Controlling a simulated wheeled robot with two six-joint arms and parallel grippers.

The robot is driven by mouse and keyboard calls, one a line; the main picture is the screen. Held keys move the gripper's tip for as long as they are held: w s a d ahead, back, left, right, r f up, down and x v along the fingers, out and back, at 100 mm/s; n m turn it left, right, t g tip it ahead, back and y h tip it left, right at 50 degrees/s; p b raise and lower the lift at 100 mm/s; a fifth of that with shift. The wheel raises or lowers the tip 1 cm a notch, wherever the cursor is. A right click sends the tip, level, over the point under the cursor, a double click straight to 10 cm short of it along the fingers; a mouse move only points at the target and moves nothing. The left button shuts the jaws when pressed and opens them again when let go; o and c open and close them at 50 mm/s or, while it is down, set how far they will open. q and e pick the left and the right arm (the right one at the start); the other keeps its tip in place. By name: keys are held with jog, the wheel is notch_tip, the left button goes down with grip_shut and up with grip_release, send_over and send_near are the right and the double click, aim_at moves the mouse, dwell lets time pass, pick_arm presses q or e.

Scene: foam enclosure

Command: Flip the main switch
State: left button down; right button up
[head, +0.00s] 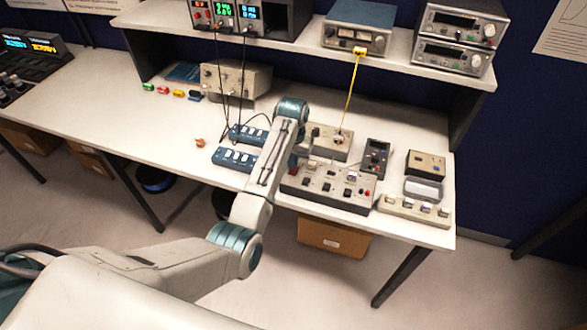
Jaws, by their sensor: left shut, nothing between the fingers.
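My left arm reaches in from the lower left and bends down over the bench. My left gripper (294,165) is at its end, small and partly hidden by the arm; it is shut and empty. Two blue blocks with white rocker switches (234,158) lie left of the arm. Which control is the main switch I cannot tell. My right gripper is not in view.
A grey box with a yellow cable (327,139) stands behind the panel. A black meter (376,155), a tan box (426,163) and a strip of switches (414,211) are to the right. The white bench top (100,118) is mostly clear at left.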

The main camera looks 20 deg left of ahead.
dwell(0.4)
pick_arm(q)
jog(key=shift+f, duration=0.7)
jog(key=shift+s+f+b, duration=0.1)
jog(key=shift+f+b, duration=0.2)
dwell(0.3)
jog(key=shift+r, duration=0.1)
jog(key=shift+r+p, duration=0.8)
jog(key=shift+r, duration=2.65)
jog(key=shift+f, duration=0.1)
